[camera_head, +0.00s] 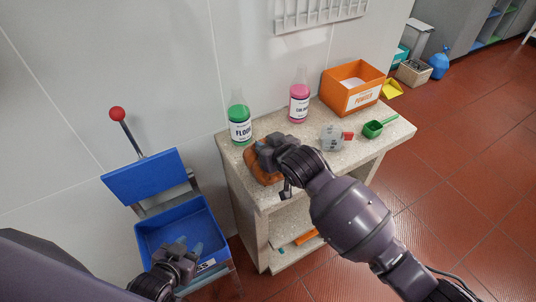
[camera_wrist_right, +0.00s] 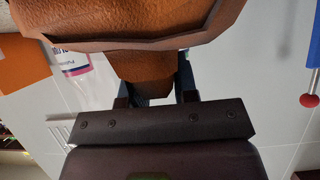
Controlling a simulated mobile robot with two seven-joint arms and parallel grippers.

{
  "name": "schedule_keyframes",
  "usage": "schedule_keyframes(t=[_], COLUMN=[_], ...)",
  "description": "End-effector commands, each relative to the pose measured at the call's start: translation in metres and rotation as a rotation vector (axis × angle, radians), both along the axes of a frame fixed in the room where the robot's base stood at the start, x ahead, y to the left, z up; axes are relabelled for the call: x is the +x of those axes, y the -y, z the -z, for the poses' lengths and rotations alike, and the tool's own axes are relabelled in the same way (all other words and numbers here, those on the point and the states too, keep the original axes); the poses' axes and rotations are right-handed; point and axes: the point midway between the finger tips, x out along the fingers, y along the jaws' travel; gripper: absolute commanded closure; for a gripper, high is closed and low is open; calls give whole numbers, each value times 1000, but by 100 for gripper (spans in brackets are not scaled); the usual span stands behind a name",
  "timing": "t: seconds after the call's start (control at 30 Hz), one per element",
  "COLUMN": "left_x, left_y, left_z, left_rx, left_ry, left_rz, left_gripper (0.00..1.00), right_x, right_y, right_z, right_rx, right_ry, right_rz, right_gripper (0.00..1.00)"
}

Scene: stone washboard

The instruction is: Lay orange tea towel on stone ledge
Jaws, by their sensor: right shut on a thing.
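The orange tea towel (camera_head: 257,172) is a bunched, brown-orange cloth at the left end of the speckled stone ledge (camera_head: 292,153). My right gripper (camera_head: 268,150) is over it and hides much of it. In the right wrist view the towel (camera_wrist_right: 130,30) fills the top of the picture, and a fold of it runs down between the fingers of my right gripper (camera_wrist_right: 158,88), which is shut on it. I cannot tell how much of the towel rests on the stone. My left gripper (camera_head: 188,250) is over the blue bin at lower left, its fingers apart and empty.
A grey object (camera_head: 332,138) and a green scoop (camera_head: 375,129) lie to the right. The blue bin (camera_head: 205,215) stands left of the ledge.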

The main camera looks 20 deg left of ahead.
Motion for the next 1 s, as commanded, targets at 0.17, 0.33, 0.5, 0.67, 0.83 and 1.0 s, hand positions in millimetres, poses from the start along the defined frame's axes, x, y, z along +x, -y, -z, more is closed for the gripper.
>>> schedule_keyframes(t=[0.17, 0.33, 0.5, 0.67, 0.83, 1.0], left_x=[-3, -3, -4, -5, -5, -5], left_y=[-1, -1, -1, -1, -1, -1], left_z=[9, 9, 8, 9, 9, 9], left_rx=[1, 2, 2, 2, 2, 2], left_ry=[-14, -14, -14, -16, -15, -15], left_rz=[0, 1, 0, -1, -1, -1], left_gripper=[62, 62, 62, 62, 62, 62], right_x=[-1, 0, 0, 0, 0, 0], right_y=[0, 0, 0, 0, 0, 0], right_z=[29, 33, 32, 35, 35, 35], right_rx=[-1, -1, -1, -1, -1, -1], right_ry=[-6, -1, -1, -1, -1, -1], right_rz=[1, 0, 0, 0, 0, 0], right_gripper=[100, 100, 100, 65, 47, 47])
